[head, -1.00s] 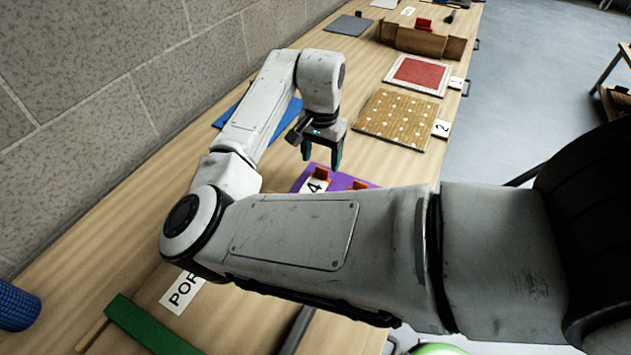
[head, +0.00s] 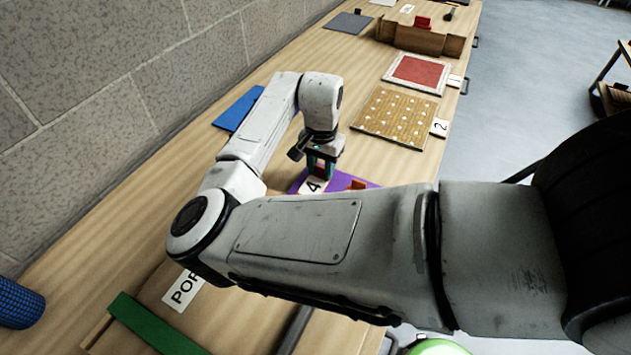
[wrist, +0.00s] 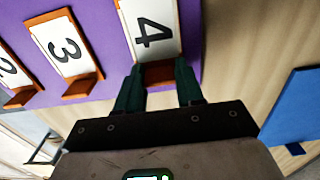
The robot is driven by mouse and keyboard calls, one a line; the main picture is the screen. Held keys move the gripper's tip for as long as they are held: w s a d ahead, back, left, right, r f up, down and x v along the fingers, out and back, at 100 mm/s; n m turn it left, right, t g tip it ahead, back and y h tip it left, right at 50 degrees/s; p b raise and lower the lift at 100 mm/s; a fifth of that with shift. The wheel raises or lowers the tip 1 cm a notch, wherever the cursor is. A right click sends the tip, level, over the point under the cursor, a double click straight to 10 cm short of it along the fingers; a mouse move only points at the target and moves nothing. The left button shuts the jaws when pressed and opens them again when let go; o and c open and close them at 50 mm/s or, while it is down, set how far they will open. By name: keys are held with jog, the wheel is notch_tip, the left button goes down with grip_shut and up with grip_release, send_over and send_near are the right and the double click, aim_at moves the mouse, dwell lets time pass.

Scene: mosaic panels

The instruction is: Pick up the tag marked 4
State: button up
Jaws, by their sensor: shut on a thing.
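The tag marked 4 (wrist: 154,32) is a white plate with a black 4 and an orange-brown grip block at its lower end. It rests at the end of a purple board (wrist: 110,92) in the wrist view. In the head view the tag (head: 314,186) shows just under my gripper (head: 320,172). In the wrist view my gripper (wrist: 158,88) has its two green fingers on either side of the tag's block, shut on it. The tag marked 3 (wrist: 66,50) stands beside it on the same board, with part of another tag (wrist: 12,75) farther left.
A blue sheet (head: 238,109) lies near the wall. A perforated panel (head: 397,118) by label 2 and a red panel (head: 418,72) by label 1 lie farther along the bench. A green bar (head: 155,325) and a blue cylinder (head: 18,307) are at the near end.

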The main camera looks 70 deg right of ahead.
jog(key=c, duration=0.3)
jog(key=shift+c, duration=0.2)
